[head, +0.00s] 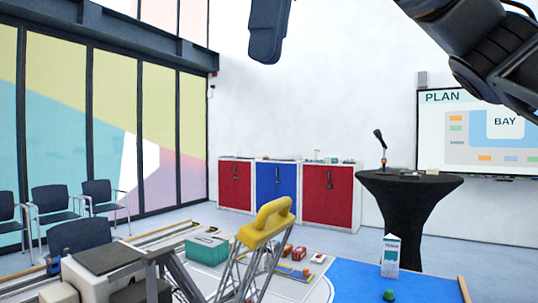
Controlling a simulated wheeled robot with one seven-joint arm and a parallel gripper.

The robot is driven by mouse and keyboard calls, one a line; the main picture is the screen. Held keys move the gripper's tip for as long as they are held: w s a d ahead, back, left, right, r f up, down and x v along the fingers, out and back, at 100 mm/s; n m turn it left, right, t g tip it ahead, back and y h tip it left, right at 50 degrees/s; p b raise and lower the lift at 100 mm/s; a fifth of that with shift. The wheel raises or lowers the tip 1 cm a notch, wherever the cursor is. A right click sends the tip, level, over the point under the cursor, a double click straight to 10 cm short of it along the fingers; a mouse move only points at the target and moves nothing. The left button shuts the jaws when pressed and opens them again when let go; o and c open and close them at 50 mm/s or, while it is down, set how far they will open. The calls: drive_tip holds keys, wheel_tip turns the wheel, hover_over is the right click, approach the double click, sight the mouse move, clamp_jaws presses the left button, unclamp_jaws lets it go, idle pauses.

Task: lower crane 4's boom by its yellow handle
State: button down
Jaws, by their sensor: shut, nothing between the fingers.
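A chunky yellow handle (265,217) sits at the upper end of a grey lattice boom (237,272) in the lower middle of the head view. The boom stands raised and slopes up from the crane, whose grey body (102,279) is at the bottom left. The lower part of the crane is cut off by the picture's edge. Nothing is touching the yellow handle.
The table's blue area (348,283) holds a green ball (389,295) and a white carton (390,252). A teal box (206,249) and small red blocks (298,254) lie behind the boom. A black-draped round table (408,215), cabinets (236,186) and chairs (55,204) stand beyond.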

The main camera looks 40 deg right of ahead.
hover_over(273, 202)
drive_tip(key=w, duration=0.3)
wheel_tip(273, 202, down, 10)
drive_tip(key=shift+s+d+f+p, duration=0.2)
drive_tip(key=shift+s+f+p, duration=0.1)
drive_tip(key=shift+s+f, duration=0.15)
drive_tip(key=shift+s+d+f+p, duration=0.15)
drive_tip(key=shift+s+f+p, duration=0.15)
drive_tip(key=shift+f, duration=0.2)
drive_tip(key=shift+s+f, duration=0.3)
drive_tip(key=shift+f, duration=0.3)
drive_tip(key=shift+f, duration=0.15)
